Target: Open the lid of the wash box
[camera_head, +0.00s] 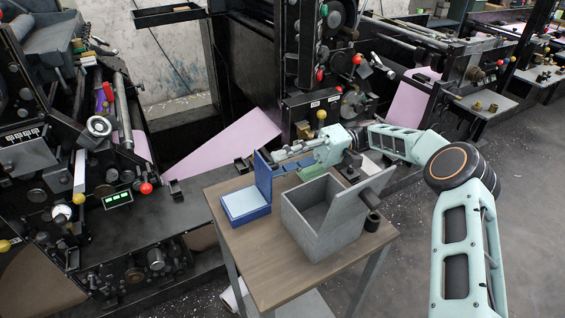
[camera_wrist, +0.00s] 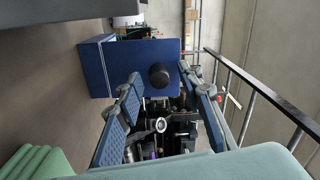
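Two boxes stand on a small wooden table (camera_head: 275,285); I cannot tell by look which is the wash box. The blue box (camera_head: 246,215) is low with a pale blue inside, and its blue lid (camera_head: 263,177) stands upright. The grey box (camera_head: 330,237) is larger, with its grey lid (camera_head: 363,187) raised and tilted back. My gripper (camera_head: 279,163) is behind and right of the blue lid. In the wrist view my gripper (camera_wrist: 160,76) has its blue-padded fingers apart with nothing between them. Beyond the fingertips is the blue lid (camera_wrist: 110,65) with a round black knob (camera_wrist: 159,76); contact is unclear.
Large black press machines (camera_head: 120,200) with levers and knobs stand behind and left. Pink sheets (camera_head: 225,147) lie behind the table. Open concrete floor (camera_head: 400,285) is at right.

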